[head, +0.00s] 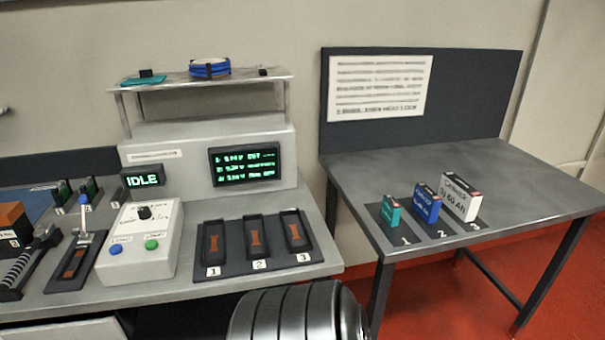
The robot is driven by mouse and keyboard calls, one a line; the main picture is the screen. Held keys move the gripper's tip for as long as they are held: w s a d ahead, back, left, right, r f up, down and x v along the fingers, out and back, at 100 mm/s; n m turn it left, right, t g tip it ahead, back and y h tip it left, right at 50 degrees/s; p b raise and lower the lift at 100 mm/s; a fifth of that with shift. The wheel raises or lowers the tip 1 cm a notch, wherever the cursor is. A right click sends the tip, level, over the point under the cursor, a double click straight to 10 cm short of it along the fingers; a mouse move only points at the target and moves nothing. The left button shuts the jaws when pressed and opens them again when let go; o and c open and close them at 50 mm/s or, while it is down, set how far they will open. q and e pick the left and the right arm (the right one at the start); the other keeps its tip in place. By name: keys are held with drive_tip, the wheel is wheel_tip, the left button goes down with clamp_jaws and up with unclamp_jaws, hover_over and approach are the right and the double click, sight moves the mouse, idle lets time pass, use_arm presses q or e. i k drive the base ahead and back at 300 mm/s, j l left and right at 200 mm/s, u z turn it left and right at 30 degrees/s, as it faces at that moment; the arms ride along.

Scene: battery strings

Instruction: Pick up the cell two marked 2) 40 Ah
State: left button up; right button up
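Three cells stand in a row on a dark strip (400,236) at the front left of the right table. The blue cell (426,205) stands in the middle, at the place marked 2; its own print is too small to read. A smaller teal cell (390,212) stands to its left, at the place marked 1. A larger white cell (459,199) with print that seems to read 60 Ah stands to its right, at the place marked 3. Neither gripper shows in the head view. A black ribbed part, likely mine, shows at the bottom middle.
The right table (530,200) is clear behind and right of the cells. A gap separates it from the left bench (200,290). That bench holds a three-slot tray (256,264) numbered 1 to 3, a control box (140,240) and a green-text display (246,164).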

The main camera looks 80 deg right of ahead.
sight(426, 202)
drive_tip(key=z, duration=2.6)
drive_tip(key=i+z, duration=0.7)
drive_tip(key=z, duration=0.15)
drive_tip(key=i+j+z, duration=0.25)
drive_tip(key=z, duration=0.2)
